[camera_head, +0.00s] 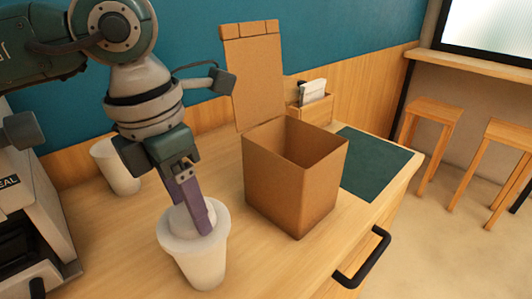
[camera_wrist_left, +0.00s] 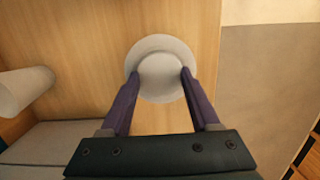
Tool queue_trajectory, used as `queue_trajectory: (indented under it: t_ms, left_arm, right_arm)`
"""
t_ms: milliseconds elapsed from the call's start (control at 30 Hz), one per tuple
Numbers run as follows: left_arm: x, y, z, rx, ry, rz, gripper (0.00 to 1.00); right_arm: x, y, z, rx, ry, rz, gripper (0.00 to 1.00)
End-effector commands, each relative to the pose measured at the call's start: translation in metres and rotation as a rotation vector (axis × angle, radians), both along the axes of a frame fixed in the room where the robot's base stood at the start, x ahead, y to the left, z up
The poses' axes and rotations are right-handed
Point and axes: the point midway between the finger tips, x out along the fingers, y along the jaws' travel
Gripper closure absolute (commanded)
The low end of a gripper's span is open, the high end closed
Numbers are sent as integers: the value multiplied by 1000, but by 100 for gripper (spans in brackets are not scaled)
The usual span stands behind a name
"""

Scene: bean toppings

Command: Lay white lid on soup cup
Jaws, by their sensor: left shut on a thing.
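The white soup cup (camera_head: 200,270) stands upright on the wooden counter, below my left gripper. The white lid (camera_head: 180,220) is a pale dome at the cup's mouth. My left gripper (camera_head: 198,218) points down and its purple fingers are shut on the lid. In the left wrist view, the round lid (camera_wrist_left: 160,75) sits between the fingertips of my left gripper (camera_wrist_left: 160,78), with a wider pale rim around it. The picture does not show clearly whether the lid touches the cup's rim. My right gripper is not in view.
An open brown cardboard box (camera_head: 285,185) stands right of the cup. Another white cup (camera_head: 115,166) stands behind, at the left. A machine (camera_head: 30,210) is at the left edge. A dark green mat (camera_head: 375,165) and a wooden napkin holder (camera_head: 315,108) lie beyond the box.

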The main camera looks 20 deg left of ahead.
Motion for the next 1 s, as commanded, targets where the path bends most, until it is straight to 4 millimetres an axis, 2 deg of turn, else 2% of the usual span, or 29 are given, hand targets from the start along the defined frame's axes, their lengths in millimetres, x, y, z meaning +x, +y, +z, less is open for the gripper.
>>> queue_trajectory:
  t_ms: [833, 867, 1000]
  left_arm:
    - [0, 0, -1, 0, -1, 1, 88]
    - [0, 0, -1, 0, -1, 0, 34]
    - [0, 0, -1, 0, -1, 0, 19]
  right_arm:
    - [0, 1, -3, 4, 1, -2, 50]
    - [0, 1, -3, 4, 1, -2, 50]
    - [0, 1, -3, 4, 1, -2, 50]
